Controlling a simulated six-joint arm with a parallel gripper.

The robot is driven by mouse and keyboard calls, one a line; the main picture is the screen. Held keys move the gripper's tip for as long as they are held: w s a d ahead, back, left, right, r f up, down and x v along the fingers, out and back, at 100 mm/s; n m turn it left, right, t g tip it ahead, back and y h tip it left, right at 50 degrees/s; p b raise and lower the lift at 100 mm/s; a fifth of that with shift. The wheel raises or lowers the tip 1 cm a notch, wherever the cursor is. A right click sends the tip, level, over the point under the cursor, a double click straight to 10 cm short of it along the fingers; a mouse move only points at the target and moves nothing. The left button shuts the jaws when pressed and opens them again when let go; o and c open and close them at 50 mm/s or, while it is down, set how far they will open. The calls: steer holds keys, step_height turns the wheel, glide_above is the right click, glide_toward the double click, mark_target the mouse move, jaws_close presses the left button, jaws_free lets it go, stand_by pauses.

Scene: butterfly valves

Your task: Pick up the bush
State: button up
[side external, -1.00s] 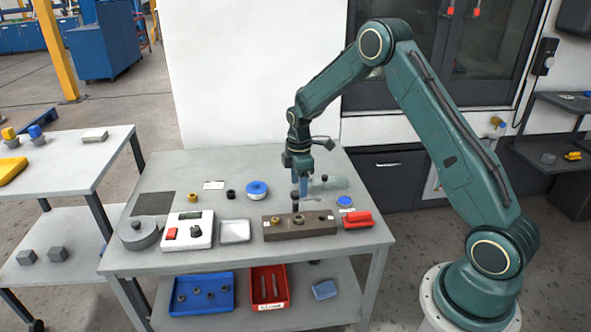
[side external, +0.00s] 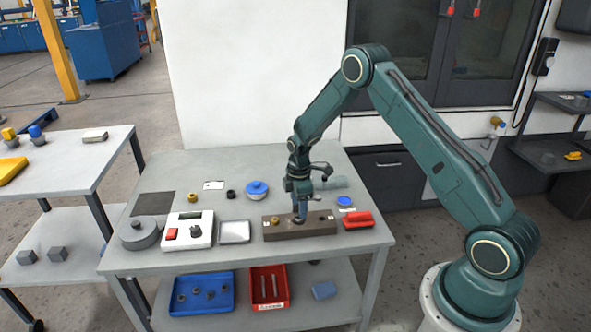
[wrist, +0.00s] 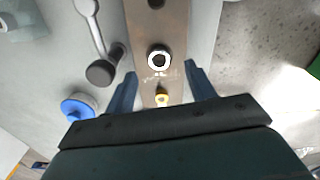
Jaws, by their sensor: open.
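A long brown block (side external: 318,229) lies across the front of the grey table. It holds a dark, ring-shaped bush (wrist: 158,60) with a bright rim in a middle socket. My gripper (side external: 300,217) is low over the block's middle and hides the ring-shaped bush there. In the wrist view, my gripper's open fingers (wrist: 161,88) stand on either side of the block, with nothing held. I cannot tell whether they touch it.
A red object (side external: 358,220) lies close to the block's right end, with a blue disc (side external: 345,201) behind it. A white tray (side external: 234,232) and a white box (side external: 187,230) stand to the left. A blue-and-white round part (side external: 257,189) sits behind the block.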

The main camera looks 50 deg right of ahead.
steer(key=shift+d+f, duration=0.1)
steer(key=shift+f, duration=1.95)
steer(key=c, duration=1.1)
steer(key=shift+r, duration=0.2)
step_height(320, 180, up, 20)
steer(key=shift+f, duration=0.15)
